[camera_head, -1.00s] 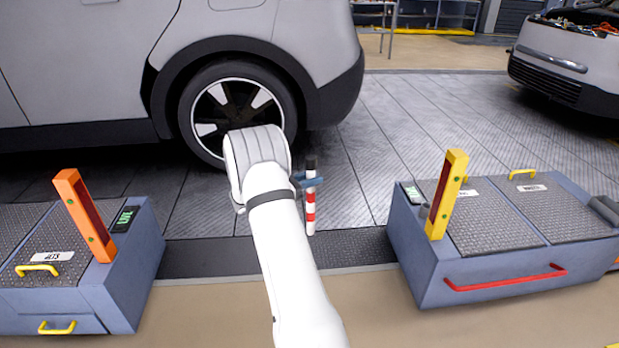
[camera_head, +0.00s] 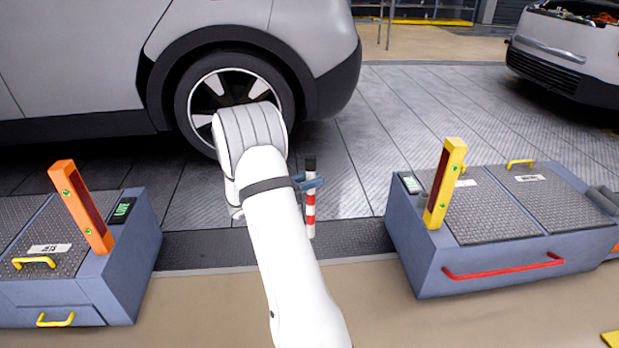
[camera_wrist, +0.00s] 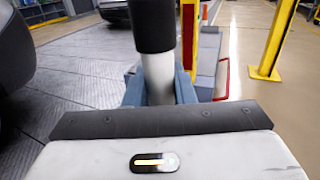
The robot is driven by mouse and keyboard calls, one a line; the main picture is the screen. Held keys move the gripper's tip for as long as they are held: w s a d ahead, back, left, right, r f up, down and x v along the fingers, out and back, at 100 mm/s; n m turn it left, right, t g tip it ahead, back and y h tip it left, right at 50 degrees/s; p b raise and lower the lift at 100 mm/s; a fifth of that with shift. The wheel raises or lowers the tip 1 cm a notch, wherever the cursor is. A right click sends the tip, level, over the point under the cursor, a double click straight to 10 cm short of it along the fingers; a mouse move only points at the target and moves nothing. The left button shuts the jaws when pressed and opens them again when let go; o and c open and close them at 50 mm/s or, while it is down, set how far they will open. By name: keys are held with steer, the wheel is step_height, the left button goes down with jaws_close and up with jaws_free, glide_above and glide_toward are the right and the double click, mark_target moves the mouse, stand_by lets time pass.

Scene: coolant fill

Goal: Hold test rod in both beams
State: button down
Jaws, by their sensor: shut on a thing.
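The test rod (camera_head: 310,213) has red and white bands and a black top. It stands upright in the gap between the two beam posts, in front of the car. My gripper (camera_head: 312,184) is shut on it just below the black part. In the wrist view the rod (camera_wrist: 157,75) sits between the blue fingers of my gripper (camera_wrist: 158,88). The orange post (camera_head: 81,207) stands on the left box and the yellow post (camera_head: 444,184) on the right box, each with a dark strip and green lights. No beam is visible between them. The rod's lower end is above the dark floor strip.
The left box (camera_head: 130,270) has a small green display (camera_head: 123,210); the right box (camera_head: 430,270) has a red handle (camera_head: 503,266). A grey car (camera_head: 80,70) with its wheel stands close behind my arm. Another car (camera_head: 570,60) stands at the back right.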

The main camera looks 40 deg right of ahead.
steer(key=shift+s+a+r+p, duration=0.55)
steer(key=shift+s+r+p, duration=0.55)
steer(key=shift+r, duration=2)
steer(key=shift+s+a+r+p, duration=0.65)
steer(key=shift+r+p, duration=0.7)
steer(key=shift+r, duration=1.7)
steer(key=w+d+p, duration=0.3)
steer(key=w+d, duration=0.3)
steer(key=w, duration=0.4)
steer(key=shift+d+p, duration=0.2)
steer(key=shift+p, duration=0.1)
steer(key=shift+f, duration=0.1)
